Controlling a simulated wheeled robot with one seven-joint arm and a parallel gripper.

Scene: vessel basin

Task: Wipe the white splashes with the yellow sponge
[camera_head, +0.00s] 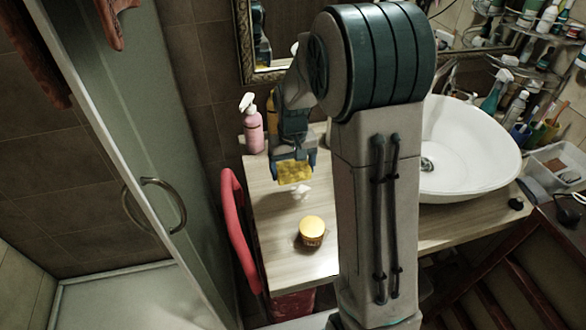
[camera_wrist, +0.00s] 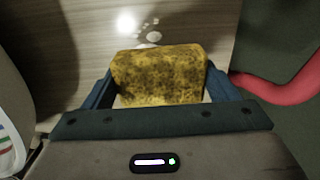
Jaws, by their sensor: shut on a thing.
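My gripper (camera_head: 291,161) is shut on the yellow sponge (camera_head: 295,172) and holds it over the left part of the wooden counter. In the wrist view the sponge (camera_wrist: 160,76) sits between my two blue fingers, its face mottled with dark marks. A white splash (camera_head: 300,192) shows on the counter just in front of the sponge. In the wrist view, white splashes (camera_wrist: 153,37) show just beyond the sponge's edge. I cannot tell whether the sponge touches the counter, and it hides the surface under it.
A pink spray bottle (camera_head: 251,128) stands at the back left. A white basin (camera_head: 470,150) is right of my arm. A red curved object (camera_head: 236,230) lies along the counter's left edge, beside the glass door.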

